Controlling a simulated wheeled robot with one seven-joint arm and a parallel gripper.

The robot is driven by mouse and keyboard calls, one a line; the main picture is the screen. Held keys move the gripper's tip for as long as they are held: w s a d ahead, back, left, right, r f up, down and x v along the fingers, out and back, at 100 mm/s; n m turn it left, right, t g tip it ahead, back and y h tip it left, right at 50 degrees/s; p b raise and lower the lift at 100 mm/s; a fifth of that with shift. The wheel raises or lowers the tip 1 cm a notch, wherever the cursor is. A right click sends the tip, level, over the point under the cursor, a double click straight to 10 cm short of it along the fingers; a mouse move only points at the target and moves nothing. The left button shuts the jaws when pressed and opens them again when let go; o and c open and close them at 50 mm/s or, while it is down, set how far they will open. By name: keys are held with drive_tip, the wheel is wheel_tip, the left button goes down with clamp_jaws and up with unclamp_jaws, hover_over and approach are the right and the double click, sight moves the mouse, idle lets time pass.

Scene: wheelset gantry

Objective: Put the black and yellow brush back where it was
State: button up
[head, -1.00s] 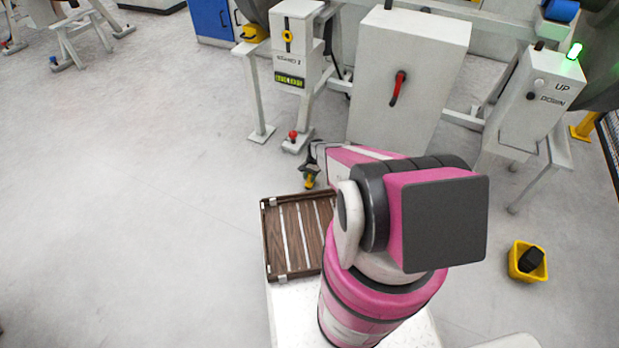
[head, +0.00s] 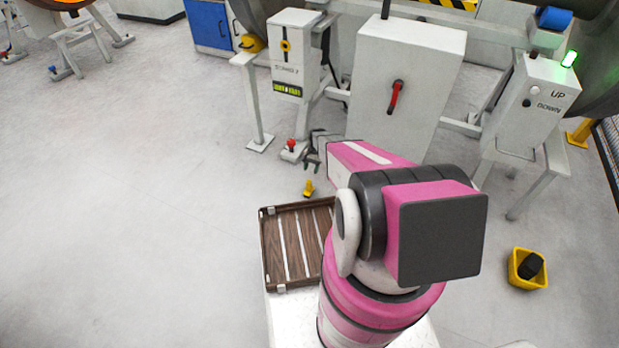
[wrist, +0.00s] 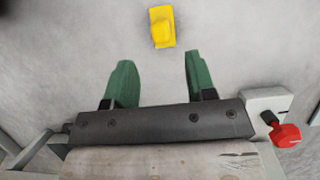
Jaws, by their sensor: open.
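A small yellow object (head: 308,188), apparently the brush, sits on the pale floor just beyond the tray's back edge. It also shows in the wrist view (wrist: 162,27) as a yellow block, past my fingertips; no black part is clear there. My gripper (head: 312,163) is beyond it in the head view, beside the red-knobbed foot of the stand. In the wrist view my gripper (wrist: 157,68) has its two green fingers spread, with only floor between them. The yellow object is apart from both fingers.
A brown slatted tray (head: 262,250) is in front. A grey cabinet with a red handle (head: 396,96) and a stand with a red knob (head: 291,145) are close behind my gripper. A yellow bin (head: 516,272) holding a black object is at right. Left floor is clear.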

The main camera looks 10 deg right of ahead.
drive_tip(key=s+r+n+t+h, duration=0.1)
drive_tip(key=s+r+n, duration=0.1)
drive_tip(key=s+r, duration=0.6)
drive_tip(key=s+a+r+n+t+h, duration=0.1)
drive_tip(key=s+r, duration=0.6)
drive_tip(key=r, duration=1.1)
drive_tip(key=s+r+n+t, duration=0.1)
drive_tip(key=s+r+n, duration=0.3)
drive_tip(key=s+r, duration=0.4)
wheel_tip(320, 180, up, 5)
drive_tip(key=shift+s+a+r+t+h, duration=0.1)
drive_tip(key=shift+s+a+t+h, duration=0.25)
drive_tip(key=shift+a+t+h, duration=0.05)
